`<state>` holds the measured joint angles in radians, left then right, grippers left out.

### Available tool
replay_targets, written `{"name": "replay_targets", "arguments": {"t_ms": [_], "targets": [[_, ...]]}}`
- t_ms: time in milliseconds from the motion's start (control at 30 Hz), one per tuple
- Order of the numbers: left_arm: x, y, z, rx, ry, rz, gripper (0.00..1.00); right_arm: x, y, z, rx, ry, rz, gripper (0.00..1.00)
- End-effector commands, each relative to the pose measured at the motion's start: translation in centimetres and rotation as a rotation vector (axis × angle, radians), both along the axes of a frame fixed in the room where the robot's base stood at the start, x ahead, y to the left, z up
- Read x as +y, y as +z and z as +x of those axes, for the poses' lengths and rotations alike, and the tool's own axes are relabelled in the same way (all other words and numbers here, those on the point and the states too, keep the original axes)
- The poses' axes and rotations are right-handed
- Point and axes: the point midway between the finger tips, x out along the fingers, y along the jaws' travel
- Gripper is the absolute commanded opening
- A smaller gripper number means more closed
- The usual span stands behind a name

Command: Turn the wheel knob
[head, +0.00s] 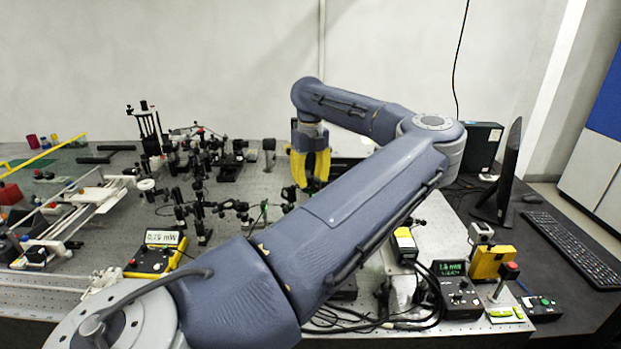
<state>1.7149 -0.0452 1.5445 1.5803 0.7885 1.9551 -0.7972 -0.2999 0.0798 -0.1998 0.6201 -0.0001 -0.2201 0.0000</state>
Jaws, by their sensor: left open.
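My left gripper (309,181), with yellow fingers, hangs pointing down over the middle of the optical bench (262,187). It is open and I see nothing between its fingers. It is right of the cluster of black optical mounts and apart from them as far as I can tell. I cannot pick out the wheel knob for certain. A small pale round part (146,185) sits among the mounts at the left. My left arm crosses the picture from the lower left and hides part of the bench. My right gripper is not in view.
Black mounts on posts (203,215) crowd the bench left of the gripper. A yellow power meter (155,258) stands at the front left. Control boxes (455,290), cables, a monitor (497,180) and a keyboard (567,243) are at the right. A white wall is behind.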

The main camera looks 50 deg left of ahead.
Motion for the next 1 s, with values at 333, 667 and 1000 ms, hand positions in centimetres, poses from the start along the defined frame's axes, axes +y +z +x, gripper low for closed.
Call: {"name": "replay_targets", "arguments": {"t_ms": [333,667,1000], "targets": [[0.0,2.0,0.0,-0.003,0.0,0.0,0.39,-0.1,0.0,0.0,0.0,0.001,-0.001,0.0],[0.0,7.8,0.0,-0.003,0.0,0.0,0.39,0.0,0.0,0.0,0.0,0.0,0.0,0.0],[0.0,11.4,0.0,-0.001,0.0,0.0,0.39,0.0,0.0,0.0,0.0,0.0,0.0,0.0]]}}
